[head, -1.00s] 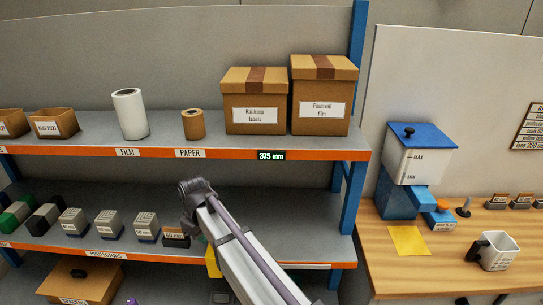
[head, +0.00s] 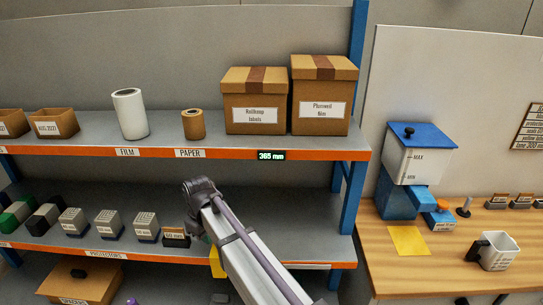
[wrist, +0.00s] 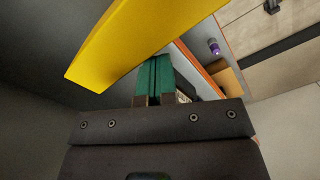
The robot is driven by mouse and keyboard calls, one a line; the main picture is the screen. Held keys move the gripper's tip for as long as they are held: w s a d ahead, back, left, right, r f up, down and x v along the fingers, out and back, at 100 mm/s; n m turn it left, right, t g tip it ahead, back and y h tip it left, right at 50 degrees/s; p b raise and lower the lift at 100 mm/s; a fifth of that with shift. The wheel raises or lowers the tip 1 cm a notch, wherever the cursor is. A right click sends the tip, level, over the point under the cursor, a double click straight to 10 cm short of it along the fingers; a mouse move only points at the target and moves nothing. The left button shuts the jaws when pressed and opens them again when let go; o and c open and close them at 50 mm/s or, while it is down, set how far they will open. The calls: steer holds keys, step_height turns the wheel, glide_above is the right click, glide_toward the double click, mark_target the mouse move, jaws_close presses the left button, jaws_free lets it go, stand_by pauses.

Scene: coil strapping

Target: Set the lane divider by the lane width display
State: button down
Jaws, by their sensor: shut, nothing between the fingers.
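The lane width display (head: 271,155) on the orange upper shelf edge reads 365 mm. A yellow plate, apparently the lane divider (wrist: 150,38), crosses the top of the wrist view at a slant. In the head view only a small yellow part of it (head: 216,262) shows beside my arm. My gripper (wrist: 158,62) is shut, its green fingers together with nothing between them. The fingertips are right beside the yellow plate; I cannot tell if they touch it. In the head view my arm hides the gripper.
The middle shelf (head: 315,215) carries a row of grey blocks (head: 109,224) to the left. Two cartons (head: 255,115) stand on the upper shelf. A wall sign (head: 530,127) has text too small to read reliably.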

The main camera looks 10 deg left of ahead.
steer(key=d, duration=0.6)
steer(key=shift+w+d, duration=0.15)
steer(key=shift+w, duration=0.2)
stand_by(4.3)
steer(key=shift+s+a, duration=0.1)
steer(key=shift+a, duration=0.9)
steer(key=shift+r, duration=0.1)
step_height(320, 180, up, 7)
steer(key=p, duration=0.7)
